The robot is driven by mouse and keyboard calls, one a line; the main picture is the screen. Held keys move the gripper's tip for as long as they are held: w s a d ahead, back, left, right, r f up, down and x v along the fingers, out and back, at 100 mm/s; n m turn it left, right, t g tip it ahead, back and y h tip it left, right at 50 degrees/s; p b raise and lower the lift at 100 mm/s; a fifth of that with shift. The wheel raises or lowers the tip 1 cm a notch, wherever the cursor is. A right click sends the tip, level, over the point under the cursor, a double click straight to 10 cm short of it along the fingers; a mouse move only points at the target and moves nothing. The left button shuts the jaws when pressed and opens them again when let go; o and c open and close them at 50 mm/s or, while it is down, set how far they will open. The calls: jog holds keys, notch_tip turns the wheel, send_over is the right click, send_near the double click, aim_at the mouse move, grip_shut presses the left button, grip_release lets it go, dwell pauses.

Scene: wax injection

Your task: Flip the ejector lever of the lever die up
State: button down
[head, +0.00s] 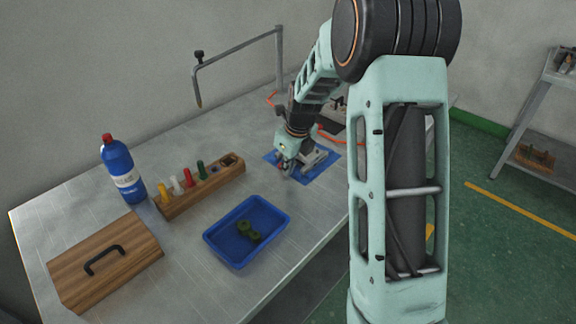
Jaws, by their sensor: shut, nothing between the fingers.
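The lever die (316,157) is a grey metal block on a blue mat (327,168) at the back right of the table. My gripper (287,169) is shut and empty, low at the left side of the die. It points down and covers part of the die. The ejector lever cannot be made out at this size, so I cannot tell its position or whether my gripper touches it.
A wooden rack (205,192) holds several coloured sticks. A blue tray (223,255) with dark green pieces stands in front. A blue bottle (121,172) and a wooden box (107,265) are at left. A bent metal arm (235,49) stands behind.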

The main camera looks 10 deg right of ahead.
jog(key=shift+r+y+p, duration=0.35)
jog(key=shift+y+p, duration=0.05)
jog(key=shift+p, duration=0.4)
jog(key=g+y+p, duration=0.1)
jog(key=p, duration=0.1)
jog(key=r+y+p, duration=0.1)
jog(key=p, duration=0.1)
jog(key=shift+w+d+r+m+g, duration=0.2)
jog(key=shift+m+g, duration=0.1)
jog(key=shift+g, duration=0.1)
jog(key=shift+d, duration=0.1)
jog(key=shift+r+p, duration=0.15)
jog(key=shift+p, duration=0.2)
dwell(0.8)
jog(key=shift+r+p, duration=0.65)
jog(key=shift+r, duration=0.05)
jog(key=v, duration=1.2)
